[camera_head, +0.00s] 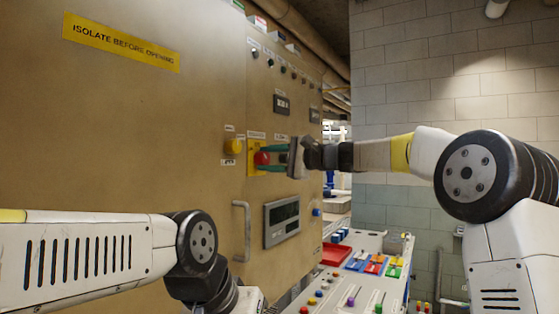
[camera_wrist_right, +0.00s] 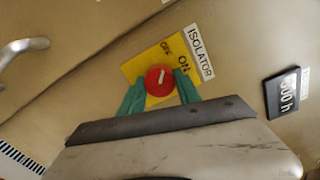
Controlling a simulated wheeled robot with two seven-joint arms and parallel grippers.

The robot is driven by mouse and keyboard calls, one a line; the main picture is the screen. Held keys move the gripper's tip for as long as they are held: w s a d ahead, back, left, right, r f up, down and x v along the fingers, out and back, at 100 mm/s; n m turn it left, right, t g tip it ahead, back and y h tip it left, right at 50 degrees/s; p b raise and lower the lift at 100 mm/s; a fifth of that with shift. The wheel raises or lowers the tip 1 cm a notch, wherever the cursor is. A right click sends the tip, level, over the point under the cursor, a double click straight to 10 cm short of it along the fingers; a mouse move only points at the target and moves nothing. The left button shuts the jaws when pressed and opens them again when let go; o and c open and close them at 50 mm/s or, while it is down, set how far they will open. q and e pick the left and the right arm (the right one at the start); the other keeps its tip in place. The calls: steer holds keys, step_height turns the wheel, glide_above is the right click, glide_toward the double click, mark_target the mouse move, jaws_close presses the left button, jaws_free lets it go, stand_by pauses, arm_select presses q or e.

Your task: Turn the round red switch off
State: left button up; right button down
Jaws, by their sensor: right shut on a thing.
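The round red switch (camera_head: 261,158) sits on a yellow plate (camera_head: 253,168) on the tan cabinet front. In the right wrist view the red switch (camera_wrist_right: 159,80) has a white pointer mark, tilted toward the upper right, and the yellow plate (camera_wrist_right: 150,58) reads OFF and ON beside a white ISOLATOR label (camera_wrist_right: 200,52). The mark points roughly between the two words; I cannot tell exactly which. My right gripper (camera_head: 268,158) has its green fingers on either side of the switch, shut on it. My left arm shows at the lower left, but its gripper is out of view.
A yellow button (camera_head: 233,146) is left of the switch. A metal handle (camera_head: 246,230) and a display panel (camera_head: 282,220) are below it. A console (camera_head: 350,275) with several coloured controls stands at the lower right. A counter (camera_wrist_right: 287,92) is right of the switch.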

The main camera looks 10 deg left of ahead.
steer(key=n, duration=0.4)
steer(key=shift+n, duration=2.1)
steer(key=c, duration=0.9)
jaws_free()
steer(key=shift+o, duration=0.2)
steer(key=v, duration=0.8)
steer(key=shift+a, duration=0.15)
